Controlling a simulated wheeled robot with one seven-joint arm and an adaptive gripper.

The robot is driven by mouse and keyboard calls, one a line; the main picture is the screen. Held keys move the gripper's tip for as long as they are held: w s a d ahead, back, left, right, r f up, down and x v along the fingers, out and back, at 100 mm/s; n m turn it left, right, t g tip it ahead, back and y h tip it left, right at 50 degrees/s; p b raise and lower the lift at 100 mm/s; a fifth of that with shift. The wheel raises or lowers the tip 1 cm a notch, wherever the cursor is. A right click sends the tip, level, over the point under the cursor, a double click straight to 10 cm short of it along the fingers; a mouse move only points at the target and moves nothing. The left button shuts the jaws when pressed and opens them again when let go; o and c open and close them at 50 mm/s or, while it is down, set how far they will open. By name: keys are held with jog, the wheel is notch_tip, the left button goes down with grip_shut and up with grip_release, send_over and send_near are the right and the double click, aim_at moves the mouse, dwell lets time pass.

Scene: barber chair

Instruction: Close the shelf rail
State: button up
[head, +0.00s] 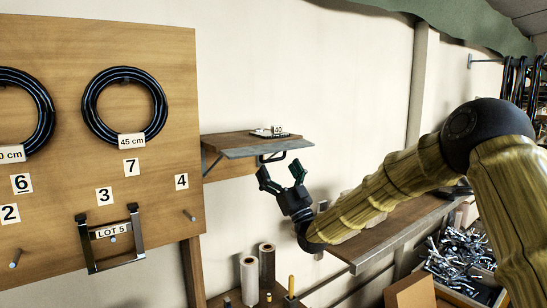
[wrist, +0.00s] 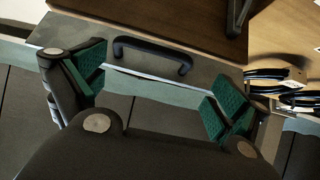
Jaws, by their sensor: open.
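A small wooden shelf (head: 232,137) juts from the wall beside the wooden board, with a grey rail (head: 240,153) along its front. A dark bar handle (head: 273,158) shows at the rail. In the wrist view, the rail (wrist: 85,37) lies across the top with the dark U-shaped handle (wrist: 152,52) on it. My gripper (head: 281,176) is open just below the shelf front. In the wrist view, its green-padded fingertips (wrist: 155,88) stand apart on either side of the handle, with nothing between the pads. I cannot tell how far the rail is pulled out.
A tray with a "40" tag (head: 270,132) sits on the shelf. The wooden board (head: 60,180) at left carries cable coils, number labels and a "LOT 5" bracket (head: 111,238). A lower long shelf (head: 400,222) and a bin of metal parts (head: 460,260) are at right.

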aim_at(273, 160)
jog(key=r, duration=0.1)
jog(key=a+r+p, duration=0.1)
jog(key=r, duration=0.1)
jog(key=shift+s, duration=0.1)
jog(key=shift+h, duration=0.3)
jog(key=w, duration=0.1)
jog(key=w+f, duration=0.1)
jog(key=w, duration=0.1)
jog(key=w+a+f, duration=0.1)
jog(key=w, duration=0.1)
jog(key=shift+w, duration=0.2)
jog(key=shift+s+d+r, duration=0.3)
jog(key=shift+s+r, duration=0.15)
jog(key=shift+s, duration=0.35)
jog(key=shift+c, duration=1.3)
jog(key=shift+s+d+r, duration=0.1)
jog(key=shift+s+r, duration=0.05)
jog(key=shift+s, duration=0.1)
jog(key=c, duration=0.3)
jog(key=shift+w, duration=0.2)
jog(key=shift+c, duration=0.8)
jog(key=shift+w+a+f, duration=0.2)
jog(key=shift+w+f, duration=0.05)
jog(key=shift+f, duration=0.05)
